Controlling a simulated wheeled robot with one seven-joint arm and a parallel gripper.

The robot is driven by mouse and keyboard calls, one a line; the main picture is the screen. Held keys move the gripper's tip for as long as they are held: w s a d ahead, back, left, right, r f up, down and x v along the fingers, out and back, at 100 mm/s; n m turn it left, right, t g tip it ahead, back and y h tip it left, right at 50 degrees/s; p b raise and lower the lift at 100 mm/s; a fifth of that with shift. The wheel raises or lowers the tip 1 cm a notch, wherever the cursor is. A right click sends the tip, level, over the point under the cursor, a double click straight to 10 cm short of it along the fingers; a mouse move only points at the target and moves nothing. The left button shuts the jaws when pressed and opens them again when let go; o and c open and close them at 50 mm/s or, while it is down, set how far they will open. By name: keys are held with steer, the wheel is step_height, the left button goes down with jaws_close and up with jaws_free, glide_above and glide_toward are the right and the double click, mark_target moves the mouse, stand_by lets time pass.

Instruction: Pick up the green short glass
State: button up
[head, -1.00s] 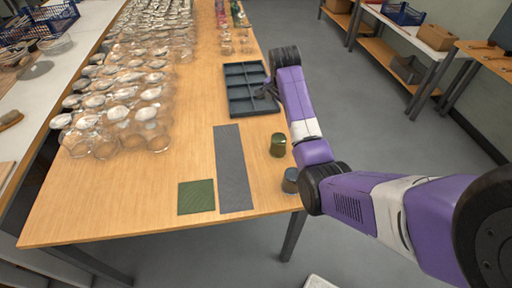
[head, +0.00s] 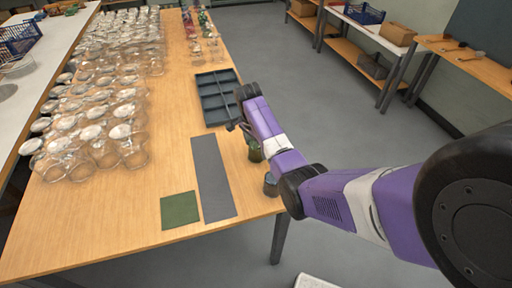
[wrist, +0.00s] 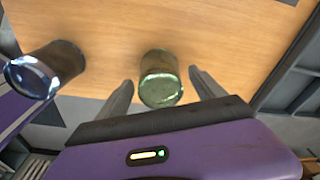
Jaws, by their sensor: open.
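The green short glass (wrist: 160,80) stands on the wooden table near its right edge. In the wrist view it lies between the two open fingers of my gripper (wrist: 157,88), with a gap to each finger. In the head view the green glass (head: 255,152) is partly hidden behind my arm. My gripper (head: 236,124) is only partly visible there. In the wrist view I cannot tell how far the fingers are above or around the glass.
A bluish short glass (head: 271,184) stands nearer the front; it also shows in the wrist view (wrist: 46,70). A dark compartment tray (head: 204,112) lies behind. A grey mat (head: 212,180) and a green square mat (head: 180,210) lie left. Many clear glasses (head: 100,105) crowd the table's left side.

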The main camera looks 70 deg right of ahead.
steer(key=shift+f, duration=0.2)
steer(key=c, duration=1.7)
jaws_close()
steer(key=shift+r, duration=0.2)
